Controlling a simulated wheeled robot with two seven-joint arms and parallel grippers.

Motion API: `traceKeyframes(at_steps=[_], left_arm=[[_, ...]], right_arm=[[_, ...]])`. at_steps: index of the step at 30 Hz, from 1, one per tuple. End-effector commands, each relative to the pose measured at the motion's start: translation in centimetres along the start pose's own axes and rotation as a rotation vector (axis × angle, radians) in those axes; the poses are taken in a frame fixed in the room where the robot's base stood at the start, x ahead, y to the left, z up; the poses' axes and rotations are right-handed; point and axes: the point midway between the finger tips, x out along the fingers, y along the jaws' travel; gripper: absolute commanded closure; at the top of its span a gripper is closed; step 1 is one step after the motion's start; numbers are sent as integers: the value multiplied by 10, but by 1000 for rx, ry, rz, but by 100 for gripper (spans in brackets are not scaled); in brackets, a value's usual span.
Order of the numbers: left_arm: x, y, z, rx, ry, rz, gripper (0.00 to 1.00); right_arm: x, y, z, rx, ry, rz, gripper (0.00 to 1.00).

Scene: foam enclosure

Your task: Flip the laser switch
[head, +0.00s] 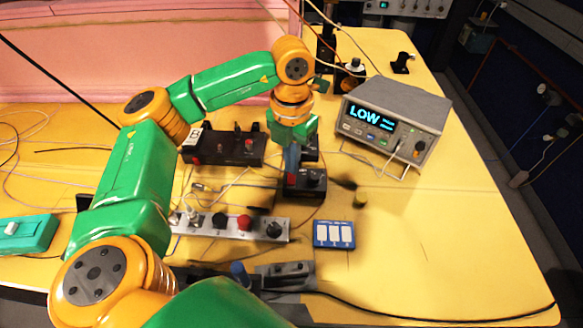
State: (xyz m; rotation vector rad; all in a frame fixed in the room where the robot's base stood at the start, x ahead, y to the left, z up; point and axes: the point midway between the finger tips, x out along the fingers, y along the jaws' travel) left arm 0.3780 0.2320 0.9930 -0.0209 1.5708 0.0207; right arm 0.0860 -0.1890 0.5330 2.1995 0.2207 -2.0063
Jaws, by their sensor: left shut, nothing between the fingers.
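My left arm reaches in from the left, and its left gripper (291,168) points down at the middle of the table. The gripper is shut and holds nothing that I can see. Its fingertips are right at a small black box (304,186) with a knob and a red part on top; I cannot tell whether they touch it. A larger black box (222,148) with a white label and red controls sits just to the left. Which of these carries the laser switch is not clear, and no lever position can be read. My right gripper is not in view.
A grey meter (396,118) reading "LOW" stands at the back right. A grey strip with several knobs (232,226) and a blue panel (334,234) lie in front. Loose cables cross the table. The yellow table's right side (470,240) is mostly clear.

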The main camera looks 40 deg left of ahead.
Motion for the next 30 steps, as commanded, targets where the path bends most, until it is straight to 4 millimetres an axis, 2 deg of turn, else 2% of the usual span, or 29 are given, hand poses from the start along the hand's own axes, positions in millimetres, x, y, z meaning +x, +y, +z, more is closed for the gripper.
traceKeyframes(at_steps=[25,30], left_arm=[[14,0,0,0,0,0,100],[6,0,0,0,1,0,100]], right_arm=[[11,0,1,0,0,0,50],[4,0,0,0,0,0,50]])
